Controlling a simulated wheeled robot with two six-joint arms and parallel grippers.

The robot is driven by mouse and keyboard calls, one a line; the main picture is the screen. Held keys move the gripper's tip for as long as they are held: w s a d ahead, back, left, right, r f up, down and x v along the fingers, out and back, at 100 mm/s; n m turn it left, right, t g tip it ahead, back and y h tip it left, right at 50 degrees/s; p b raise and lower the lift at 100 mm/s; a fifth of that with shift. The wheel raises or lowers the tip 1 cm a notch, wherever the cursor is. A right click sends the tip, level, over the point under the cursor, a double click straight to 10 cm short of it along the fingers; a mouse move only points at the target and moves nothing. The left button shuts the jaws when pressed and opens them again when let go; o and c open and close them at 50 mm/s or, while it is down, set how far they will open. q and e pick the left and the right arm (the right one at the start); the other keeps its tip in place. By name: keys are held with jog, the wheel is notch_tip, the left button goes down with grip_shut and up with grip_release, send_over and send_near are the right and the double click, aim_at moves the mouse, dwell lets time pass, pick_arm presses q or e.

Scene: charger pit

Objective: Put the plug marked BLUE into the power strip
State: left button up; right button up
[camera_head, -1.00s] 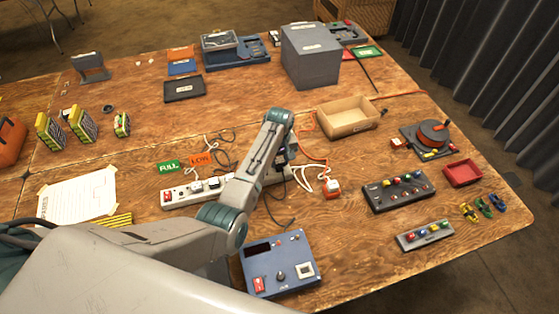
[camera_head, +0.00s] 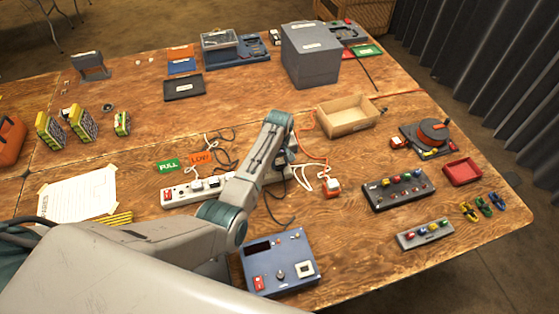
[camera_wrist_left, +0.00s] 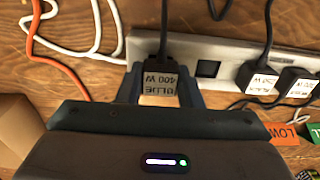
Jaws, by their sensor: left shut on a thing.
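The plug marked BLUE, 400 W (camera_wrist_left: 160,80), is black with a white label, upside down in the left wrist view. My left gripper (camera_wrist_left: 160,92) is shut on it, one finger on each side. The plug is at one end of the white power strip (camera_wrist_left: 225,48); I cannot tell how deep it sits. An empty square socket (camera_wrist_left: 208,68) is beside it, then two black labelled plugs (camera_wrist_left: 258,78) in the strip. In the head view my left arm crosses the power strip (camera_head: 176,197) and hides part of it; my left gripper (camera_head: 289,160) is partly hidden. My right gripper is not in view.
A white-and-orange plug (camera_head: 331,187) lies right of the strip, with white and orange cables around it. A blue panel (camera_head: 279,262) stands in front, a black button box (camera_head: 398,190) to the right, and a cardboard tray (camera_head: 346,117) behind. FULL (camera_head: 168,166) and LOW signs lie behind the strip.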

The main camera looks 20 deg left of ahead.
pick_arm(q)
jog(key=shift+p, duration=0.6)
dwell(0.9)
jog(key=shift+f, duration=0.45)
dwell(0.6)
dwell(0.6)
dwell(0.6)
jog(key=o, duration=1.4)
